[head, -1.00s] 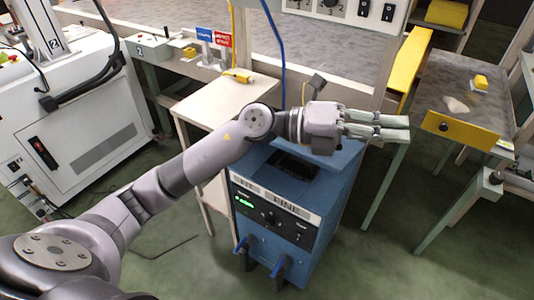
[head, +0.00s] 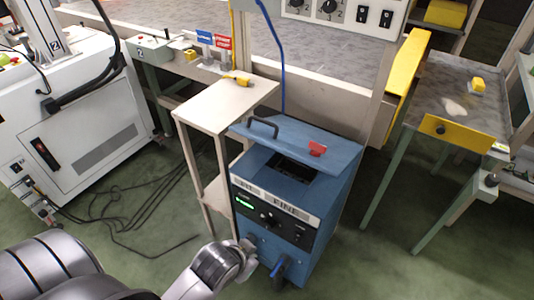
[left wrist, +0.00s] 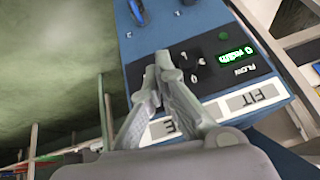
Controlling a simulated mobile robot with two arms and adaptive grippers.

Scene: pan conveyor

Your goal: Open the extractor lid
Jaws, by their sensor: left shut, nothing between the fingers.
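The blue extractor (head: 335,200) stands on the floor in the middle of the head view. A flat blue lid (head: 290,135) with a black handle (head: 262,126) and a red part (head: 317,149) shows at the rear of its top. A dark recess (head: 292,168) shows in front of that lid; I cannot tell the lid's exact angle. My left gripper (head: 249,262) is low at the extractor's front. In the left wrist view my left gripper (left wrist: 164,66) is shut and empty before the extractor's front panel (left wrist: 225,62), hiding part of it. My right gripper is out of view.
A beige side table (head: 220,105) stands left of the extractor. A grey table with a yellow front (head: 459,133) is at right. Cables (head: 120,215) lie on the green floor at left.

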